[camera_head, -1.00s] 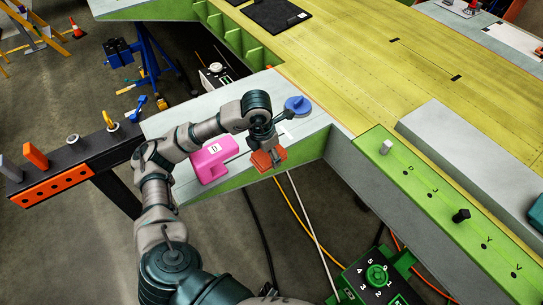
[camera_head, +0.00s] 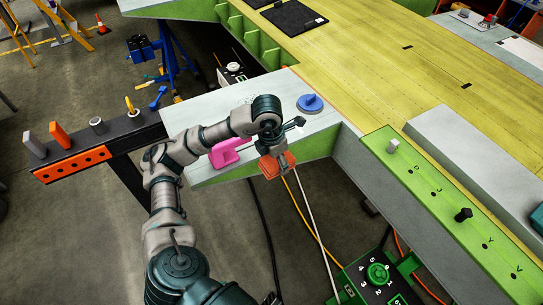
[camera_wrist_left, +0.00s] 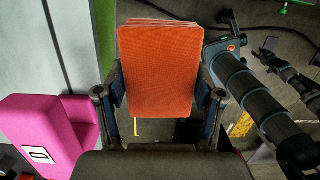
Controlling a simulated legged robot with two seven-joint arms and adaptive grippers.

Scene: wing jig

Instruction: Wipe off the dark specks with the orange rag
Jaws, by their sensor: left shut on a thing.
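My left gripper (camera_head: 274,158) is shut on the orange rag (camera_head: 277,167), a thick folded pad. In the head view the rag shows at the near green edge of the grey panel (camera_head: 320,122). In the left wrist view the rag (camera_wrist_left: 160,70) sits between the two fingers, with darker floor around it and the panel (camera_wrist_left: 60,45) to the left. The rag appears to be off the panel surface, beyond its edge.
A pink block (camera_head: 226,153) stands on the panel, left of the rag, partly behind my arm. A blue round-based object (camera_head: 310,102) sits farther back on the panel. A green control box (camera_head: 375,275) and cables are below. The yellow wing surface (camera_head: 400,65) extends right.

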